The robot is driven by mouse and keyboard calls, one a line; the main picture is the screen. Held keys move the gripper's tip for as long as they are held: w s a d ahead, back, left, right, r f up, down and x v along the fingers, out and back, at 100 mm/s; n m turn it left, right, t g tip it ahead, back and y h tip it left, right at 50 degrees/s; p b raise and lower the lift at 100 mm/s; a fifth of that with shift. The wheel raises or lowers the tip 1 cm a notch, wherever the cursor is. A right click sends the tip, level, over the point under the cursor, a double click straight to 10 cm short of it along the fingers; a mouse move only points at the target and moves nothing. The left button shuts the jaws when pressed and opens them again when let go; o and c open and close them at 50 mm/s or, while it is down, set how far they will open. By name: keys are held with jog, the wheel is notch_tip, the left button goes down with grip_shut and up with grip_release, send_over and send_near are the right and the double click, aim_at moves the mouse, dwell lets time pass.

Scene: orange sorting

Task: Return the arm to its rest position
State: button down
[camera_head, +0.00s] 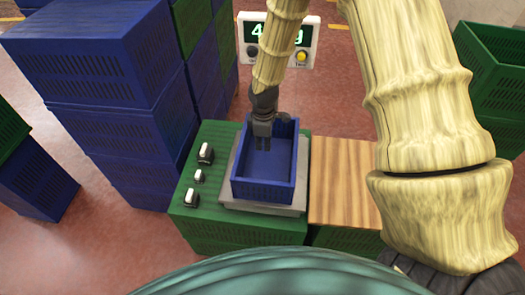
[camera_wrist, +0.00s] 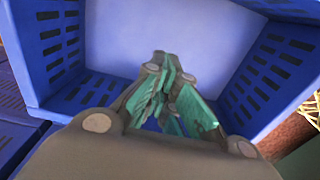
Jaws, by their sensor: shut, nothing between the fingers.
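My gripper (camera_head: 263,143) hangs over the small blue crate (camera_head: 264,193), with its fingers pointing down near the crate's left wall. The crate's visible floor looks bare. My arm, with a pale bark-like covering, comes down from the top of the head view. In the wrist view my gripper (camera_wrist: 172,95) shows greenish finger pads close together over the crate's pale blue floor, with nothing between them. The slotted crate walls (camera_wrist: 285,60) rise on both sides of it.
The crate stands on a grey scale plate (camera_head: 228,195) on a green crate with several knobs. The scale display (camera_head: 280,35) is behind. A wooden board (camera_head: 345,180) lies to the right. Tall blue crate stacks (camera_head: 110,110) stand at left, green crates (camera_head: 495,85) at far right.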

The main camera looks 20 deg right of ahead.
jog(key=shift+r, duration=1.85)
